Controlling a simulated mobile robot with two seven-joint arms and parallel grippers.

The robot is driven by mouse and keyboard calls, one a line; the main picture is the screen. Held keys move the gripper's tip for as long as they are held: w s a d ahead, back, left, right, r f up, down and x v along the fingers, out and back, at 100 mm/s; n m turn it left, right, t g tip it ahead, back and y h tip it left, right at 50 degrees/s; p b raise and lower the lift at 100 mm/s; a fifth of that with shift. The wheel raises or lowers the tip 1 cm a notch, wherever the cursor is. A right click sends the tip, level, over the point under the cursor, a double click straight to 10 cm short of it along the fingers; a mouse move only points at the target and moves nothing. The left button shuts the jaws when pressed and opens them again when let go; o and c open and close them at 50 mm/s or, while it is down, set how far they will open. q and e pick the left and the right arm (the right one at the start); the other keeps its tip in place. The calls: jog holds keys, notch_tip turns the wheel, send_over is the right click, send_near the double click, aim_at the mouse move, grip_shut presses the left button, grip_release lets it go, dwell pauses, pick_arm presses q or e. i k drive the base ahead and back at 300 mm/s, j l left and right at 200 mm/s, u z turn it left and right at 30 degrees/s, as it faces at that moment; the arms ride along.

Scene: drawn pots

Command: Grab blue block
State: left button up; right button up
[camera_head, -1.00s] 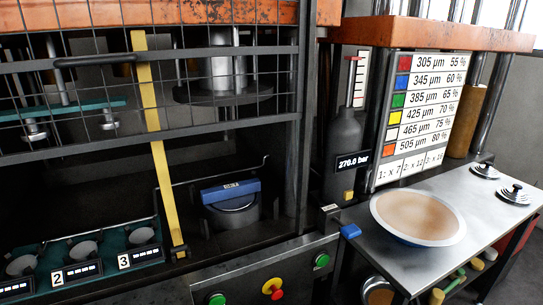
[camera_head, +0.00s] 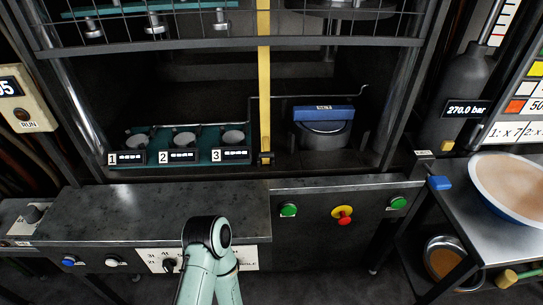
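A long blue block (camera_head: 323,114) with a small label on it lies across the top of a dark round pot-like part inside the machine, right of the yellow upright bar. Part of one of my arms (camera_head: 208,258), pale green with a dark joint, rises from the bottom edge, left of the middle, in front of the machine's ledge. Neither gripper shows, and nothing is seen touching either blue piece.
A yellow bar (camera_head: 264,85) stands upright before the opening. Numbered cups sit in a green tray (camera_head: 128,164) at left. The grid guard (camera_head: 230,42) spans the top of the opening. A wide bowl (camera_head: 481,183) stands on the side table (camera_head: 462,231). The grey ledge (camera_head: 150,215) is bare.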

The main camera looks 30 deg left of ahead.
aim_at(317, 113)
jog(key=i+l, duration=0.3)
jog(key=l, duration=0.2)
jog(key=i+l+u, duration=0.1)
jog(key=u, duration=0.25)
jog(key=l+u, duration=0.2)
jog(key=u, duration=0.15)
jog(key=i+l+u, duration=0.1)
jog(key=u, duration=0.25)
